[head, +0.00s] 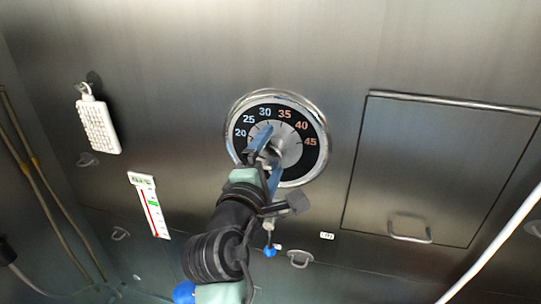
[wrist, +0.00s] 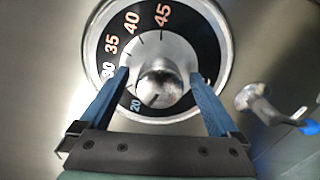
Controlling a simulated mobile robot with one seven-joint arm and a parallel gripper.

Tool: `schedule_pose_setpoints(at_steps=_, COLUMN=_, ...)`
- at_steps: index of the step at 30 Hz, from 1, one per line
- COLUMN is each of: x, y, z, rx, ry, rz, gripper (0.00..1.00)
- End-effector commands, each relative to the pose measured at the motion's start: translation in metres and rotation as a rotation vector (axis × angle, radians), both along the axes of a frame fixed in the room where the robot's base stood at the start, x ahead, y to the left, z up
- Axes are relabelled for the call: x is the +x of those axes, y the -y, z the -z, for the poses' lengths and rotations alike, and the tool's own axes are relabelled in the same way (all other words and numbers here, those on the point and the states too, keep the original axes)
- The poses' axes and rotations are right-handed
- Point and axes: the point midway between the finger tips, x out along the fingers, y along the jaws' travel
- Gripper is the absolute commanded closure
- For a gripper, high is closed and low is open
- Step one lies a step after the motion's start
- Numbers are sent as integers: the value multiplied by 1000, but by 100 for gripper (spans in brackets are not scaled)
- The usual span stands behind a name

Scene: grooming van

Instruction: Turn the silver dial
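The silver dial (head: 277,146) sits at the centre of a round black gauge (head: 312,159) on the metal wall, with numbers from 20 to 45 around it. In the wrist view the dial's round knob (wrist: 160,84) is shiny silver. My gripper (head: 267,158) reaches up to the gauge from below. In the wrist view its two blue fingers (wrist: 160,76) are spread, one on each side of the knob, with a gap on both sides. It holds nothing. In the head view the fingers hide part of the dial and the gauge's lower left.
A framed metal hatch (head: 440,165) with a handle is at the right.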

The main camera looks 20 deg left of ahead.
Motion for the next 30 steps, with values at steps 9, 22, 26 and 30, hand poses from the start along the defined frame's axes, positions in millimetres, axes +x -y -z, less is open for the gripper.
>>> schedule_pose_setpoints(at_steps=9, x=-3, y=0, z=0, rx=2, ry=2, rz=0, gripper=3)
schedule_pose_setpoints(at_steps=22, x=-72, y=-2, z=3, rx=4, ry=2, rz=-4, gripper=3)
schedule_pose_setpoints(at_steps=26, x=-96, y=-3, z=2, rx=3, ry=2, rz=-4, gripper=3)
schedule_pose_setpoints(at_steps=30, x=-116, y=-3, z=0, rx=2, ry=2, rz=-2, gripper=3)
